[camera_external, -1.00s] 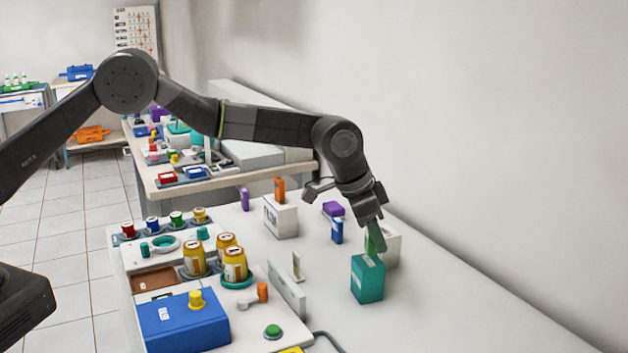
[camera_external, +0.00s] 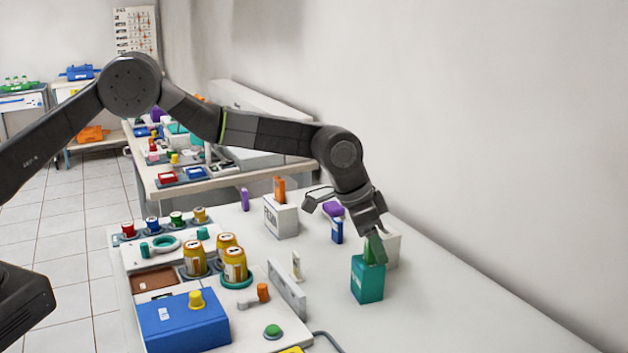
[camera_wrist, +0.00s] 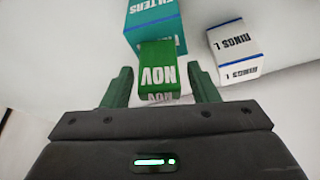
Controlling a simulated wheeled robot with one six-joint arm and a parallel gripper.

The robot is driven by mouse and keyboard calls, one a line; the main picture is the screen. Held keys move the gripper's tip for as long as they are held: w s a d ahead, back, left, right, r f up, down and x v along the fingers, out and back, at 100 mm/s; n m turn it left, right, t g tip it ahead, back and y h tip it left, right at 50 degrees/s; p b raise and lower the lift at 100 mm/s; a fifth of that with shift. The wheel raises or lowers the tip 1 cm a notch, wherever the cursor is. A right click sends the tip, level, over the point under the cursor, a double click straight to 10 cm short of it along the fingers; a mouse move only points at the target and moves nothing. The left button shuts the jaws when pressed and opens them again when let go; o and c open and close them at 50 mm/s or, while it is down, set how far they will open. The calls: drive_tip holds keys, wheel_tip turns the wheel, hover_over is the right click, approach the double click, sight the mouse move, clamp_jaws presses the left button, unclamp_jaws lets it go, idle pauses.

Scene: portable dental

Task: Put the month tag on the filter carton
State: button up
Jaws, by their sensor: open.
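The filter carton (camera_external: 367,281) is a teal box standing on the white bench; in the wrist view its FILTERS face (camera_wrist: 158,17) shows at the top. The month tag (camera_wrist: 158,66) is a green block lettered NOV. It sits between my gripper's fingers with a gap on each side, right by the carton. My gripper (camera_wrist: 162,82) is open around it; in the external view the gripper (camera_external: 374,246) reaches down at the carton's top. The fingers partly hide the tag there, so I cannot tell whether it rests on the carton.
A white RINGS L box (camera_wrist: 236,52) stands close to the carton, partly behind it in the external view. A blue block (camera_external: 337,231), a purple block (camera_external: 333,209) and a white box (camera_external: 280,217) stand farther back. The bench to the right is clear.

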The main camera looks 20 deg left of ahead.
drive_tip(key=b+v, duration=0.2)
drive_tip(key=v, duration=1)
drive_tip(key=shift+o, duration=0.5)
drive_tip(key=shift+r, duration=0.1)
